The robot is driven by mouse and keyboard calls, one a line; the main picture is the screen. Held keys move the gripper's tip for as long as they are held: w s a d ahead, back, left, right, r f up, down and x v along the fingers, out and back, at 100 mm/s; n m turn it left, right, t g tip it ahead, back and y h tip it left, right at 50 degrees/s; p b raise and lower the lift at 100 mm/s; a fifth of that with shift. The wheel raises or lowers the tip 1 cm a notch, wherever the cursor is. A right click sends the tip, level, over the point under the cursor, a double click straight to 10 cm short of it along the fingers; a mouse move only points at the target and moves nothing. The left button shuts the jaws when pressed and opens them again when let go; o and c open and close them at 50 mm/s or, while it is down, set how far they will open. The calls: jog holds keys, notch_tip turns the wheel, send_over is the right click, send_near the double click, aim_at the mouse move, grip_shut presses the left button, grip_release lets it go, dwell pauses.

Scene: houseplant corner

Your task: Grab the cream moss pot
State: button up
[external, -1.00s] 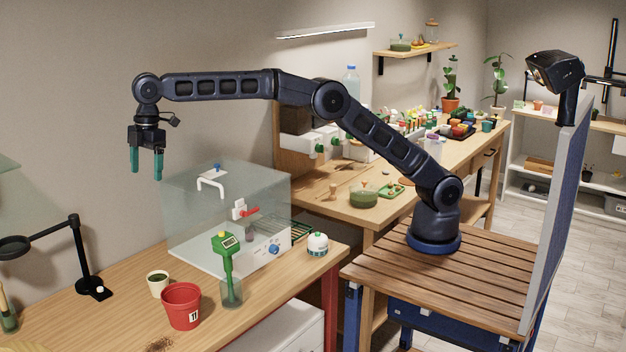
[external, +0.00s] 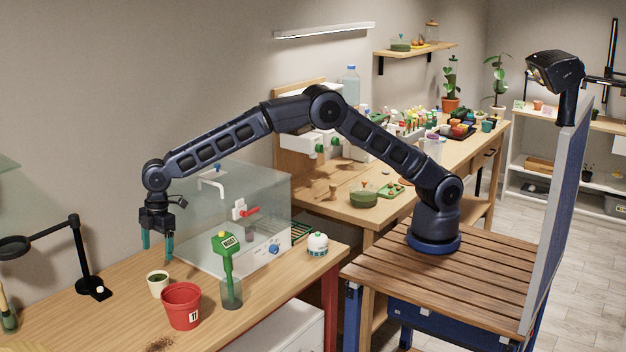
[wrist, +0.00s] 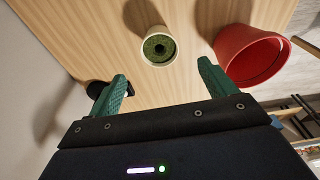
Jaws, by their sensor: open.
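The cream moss pot (external: 158,284) stands upright on the wooden bench, just left of and behind the red pot. It is small, with dark green moss inside. In the wrist view the cream moss pot (wrist: 158,46) lies ahead of the fingers, between their two lines, with its mossy top facing me. My gripper (external: 157,249) points down above and slightly behind the pot, its green fingers apart and empty. In the wrist view my gripper (wrist: 164,76) is open, with nothing between the fingers and no contact with the pot.
A red pot (external: 181,308) stands close to the right; it is near my right finger in the wrist view (wrist: 246,54). A glass with a green meter (external: 230,290), a clear cabinet (external: 225,215) and a black lamp (external: 82,260) stand around. Bare bench lies to the left.

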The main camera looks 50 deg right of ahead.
aim_at(157, 277)
jog(key=f, duration=0.3)
jog(key=a+f, duration=0.1)
jog(key=f, duration=0.6)
jog(key=shift+w+a, duration=0.1)
jog(key=shift+a, duration=0.25)
jog(key=c, duration=1.1)
